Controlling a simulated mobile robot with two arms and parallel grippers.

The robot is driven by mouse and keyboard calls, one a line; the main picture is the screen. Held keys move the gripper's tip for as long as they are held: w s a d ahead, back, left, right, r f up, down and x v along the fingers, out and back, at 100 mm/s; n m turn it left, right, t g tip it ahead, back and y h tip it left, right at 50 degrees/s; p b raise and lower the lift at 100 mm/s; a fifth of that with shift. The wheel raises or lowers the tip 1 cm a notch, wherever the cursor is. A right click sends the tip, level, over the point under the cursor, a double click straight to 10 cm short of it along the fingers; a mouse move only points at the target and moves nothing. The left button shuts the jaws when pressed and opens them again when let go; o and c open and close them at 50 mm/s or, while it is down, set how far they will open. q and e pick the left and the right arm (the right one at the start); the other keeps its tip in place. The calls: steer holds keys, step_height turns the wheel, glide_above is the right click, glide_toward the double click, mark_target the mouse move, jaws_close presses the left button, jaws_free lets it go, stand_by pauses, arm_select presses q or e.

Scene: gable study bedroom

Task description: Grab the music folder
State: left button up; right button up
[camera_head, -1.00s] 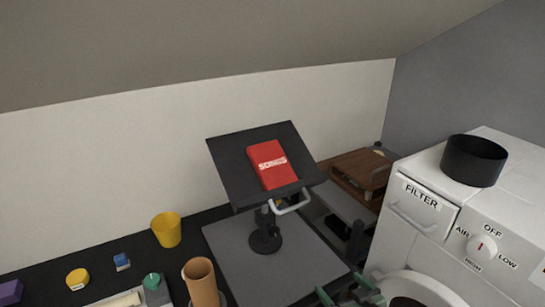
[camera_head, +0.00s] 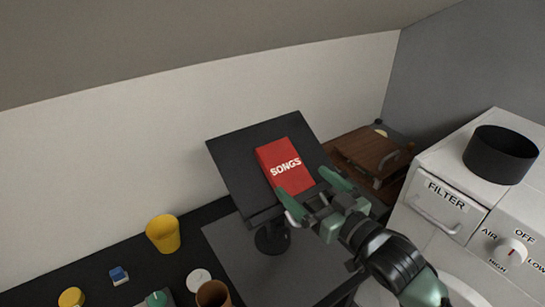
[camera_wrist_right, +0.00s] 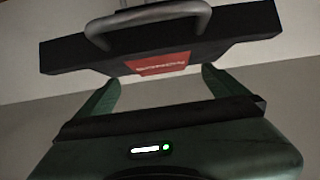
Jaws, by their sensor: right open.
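The music folder (camera_head: 285,165) is red with "SONGS" on its cover. It leans on a black music stand (camera_head: 236,160) with a tilted plate. My right gripper (camera_head: 308,190) is open, in front of the folder's lower edge, and its fingers point toward the folder. In the right wrist view, the folder (camera_wrist_right: 160,64) shows as a red patch above and beyond the open fingers (camera_wrist_right: 158,88), partly hidden by the stand's lower edge (camera_wrist_right: 215,30). I see no contact between fingers and folder. My left gripper is not in view.
A white machine (camera_head: 440,210) with a filter drawer and a black round container (camera_head: 499,154) stands at right. A brown wooden case (camera_head: 372,152) lies behind. A yellow cup (camera_head: 163,233) and small items are at lower left. A metal handle (camera_wrist_right: 148,20) crosses the stand's front edge.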

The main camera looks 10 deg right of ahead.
mark_target(287, 167)
steer(key=shift+w+a+r, duration=0.1)
steer(key=shift+w+r, duration=0.1)
steer(key=shift+w, duration=0.1)
steer(key=shift+p+x, duration=0.75)
steer(key=shift+x, duration=0.15)
steer(key=p+x, duration=0.1)
steer(key=x, duration=0.3)
steer(key=shift+f+p, duration=0.15)
steer(key=shift+p, duration=0.2)
steer(key=shift+w+a, duration=0.1)
steer(key=shift+w, duration=0.15)
steer(key=shift+f, duration=0.15)
steer(key=c, duration=1.4)
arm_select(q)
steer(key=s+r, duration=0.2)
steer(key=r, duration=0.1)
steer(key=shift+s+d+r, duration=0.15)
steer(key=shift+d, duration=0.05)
